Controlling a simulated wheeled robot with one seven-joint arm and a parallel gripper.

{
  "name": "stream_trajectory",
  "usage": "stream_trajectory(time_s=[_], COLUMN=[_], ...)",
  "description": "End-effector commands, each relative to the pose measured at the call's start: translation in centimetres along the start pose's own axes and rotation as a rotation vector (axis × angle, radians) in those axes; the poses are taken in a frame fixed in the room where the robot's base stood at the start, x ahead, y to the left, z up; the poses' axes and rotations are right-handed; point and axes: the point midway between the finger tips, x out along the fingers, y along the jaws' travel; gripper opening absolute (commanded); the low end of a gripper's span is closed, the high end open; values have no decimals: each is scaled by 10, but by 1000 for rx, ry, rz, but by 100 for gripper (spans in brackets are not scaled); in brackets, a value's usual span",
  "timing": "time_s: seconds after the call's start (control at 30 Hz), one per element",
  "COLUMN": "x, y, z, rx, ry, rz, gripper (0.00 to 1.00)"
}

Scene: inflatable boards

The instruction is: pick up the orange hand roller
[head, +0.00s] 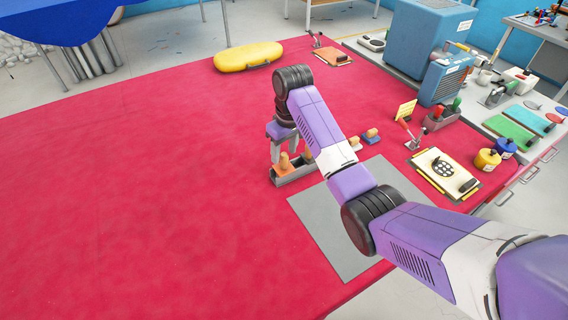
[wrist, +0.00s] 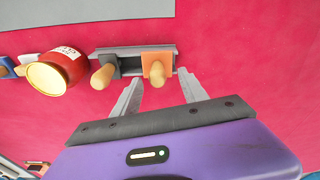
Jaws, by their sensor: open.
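The orange hand roller (wrist: 157,56) has an orange body and a tan wooden handle that points toward my gripper in the wrist view. It sits in the right part of a grey holder (wrist: 108,51), beside a second wooden handle (wrist: 103,77) on a dark tool. My gripper (wrist: 158,77) is open and empty, with one finger on each side of the roller's handle; I cannot tell whether they touch it. In the head view my gripper (head: 288,157) points down just over the holder (head: 296,178), and my arm and fingers partly hide the roller.
A red and gold can (wrist: 62,70) stands left of the holder in the wrist view. The red table's left side (head: 130,190) is clear.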

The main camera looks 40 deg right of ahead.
Motion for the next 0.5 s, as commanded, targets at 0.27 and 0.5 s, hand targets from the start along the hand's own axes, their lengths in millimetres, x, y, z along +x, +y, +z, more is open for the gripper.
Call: stream_trajectory(time_s=[0.27, 0.5], x=[37, 50], y=[4, 5], z=[0, 0], rx=[0, 0], ry=[-3, 2], rz=[-1, 1], gripper=[51, 51])
